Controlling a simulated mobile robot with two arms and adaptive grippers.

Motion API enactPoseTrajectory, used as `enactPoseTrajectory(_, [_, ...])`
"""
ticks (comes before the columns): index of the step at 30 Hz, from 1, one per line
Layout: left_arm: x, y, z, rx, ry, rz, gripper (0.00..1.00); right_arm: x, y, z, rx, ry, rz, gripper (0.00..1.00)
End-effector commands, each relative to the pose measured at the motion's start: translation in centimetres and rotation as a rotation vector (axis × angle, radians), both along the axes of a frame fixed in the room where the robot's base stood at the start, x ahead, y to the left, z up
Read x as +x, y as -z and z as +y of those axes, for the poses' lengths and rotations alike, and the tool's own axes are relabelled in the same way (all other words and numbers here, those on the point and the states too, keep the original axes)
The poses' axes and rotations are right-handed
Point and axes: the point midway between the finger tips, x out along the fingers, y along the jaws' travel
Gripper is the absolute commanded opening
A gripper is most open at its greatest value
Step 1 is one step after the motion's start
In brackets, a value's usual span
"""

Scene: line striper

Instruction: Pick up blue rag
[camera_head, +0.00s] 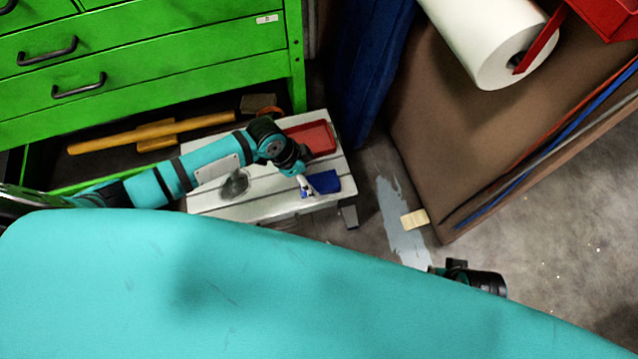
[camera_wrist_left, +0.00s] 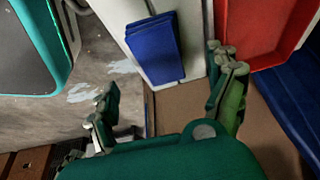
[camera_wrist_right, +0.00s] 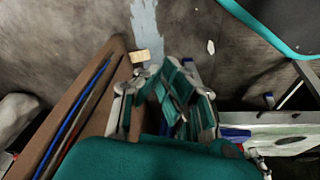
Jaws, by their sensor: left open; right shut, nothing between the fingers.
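The blue rag (camera_head: 325,182), a small folded rectangle, lies on the right end of the low white bench (camera_head: 250,208). It also shows in the left wrist view (camera_wrist_left: 155,48). My left gripper (camera_head: 304,187) is over the bench beside the rag; its fingers are spread and empty. In the left wrist view its fingertips (camera_wrist_left: 168,78) stand apart on either side of the rag's near edge, with the rag beyond them. Contact cannot be told. My right gripper (camera_wrist_right: 165,78) is shut and empty over the floor; in the head view my turquoise body hides much of that arm.
A red tray (camera_head: 314,137) sits behind the rag on the bench. A green drawer cabinet (camera_head: 150,60) stands at the back left, with a yellow-handled tool (camera_head: 150,134) in its open bottom. A brown cabinet (camera_head: 450,120) carrying a white paper roll (camera_head: 480,40) stands at right.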

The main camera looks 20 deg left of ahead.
Motion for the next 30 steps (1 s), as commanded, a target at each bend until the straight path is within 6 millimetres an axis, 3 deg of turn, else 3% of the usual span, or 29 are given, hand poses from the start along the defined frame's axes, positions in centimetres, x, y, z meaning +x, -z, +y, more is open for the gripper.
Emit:
enactPoseTrajectory(8, [0.3, 1.5, -0.5, 0.0, 0.0, 0.001, 0.89, -0.2, -1.9, -0.1, 0.0, 0.001, -0.012, 0.0])
enactPoseTrajectory(18, [1.2, 4.8, -1.7, 0.0, 0.0, 0.0, 0.89, -1.4, -7.2, -0.3, 0.001, 0.005, -0.04, 0.0])
enactPoseTrajectory(29, [1.3, 5.1, -1.9, 0.001, 0.001, -0.001, 0.89, -1.7, -8.0, -0.4, 0.002, 0.006, -0.041, 0.0])
enactPoseTrajectory(30, [1.3, 5.1, -1.9, 0.001, 0.001, -0.001, 0.84, -1.7, -8.0, -0.4, 0.001, 0.006, -0.041, 0.0])
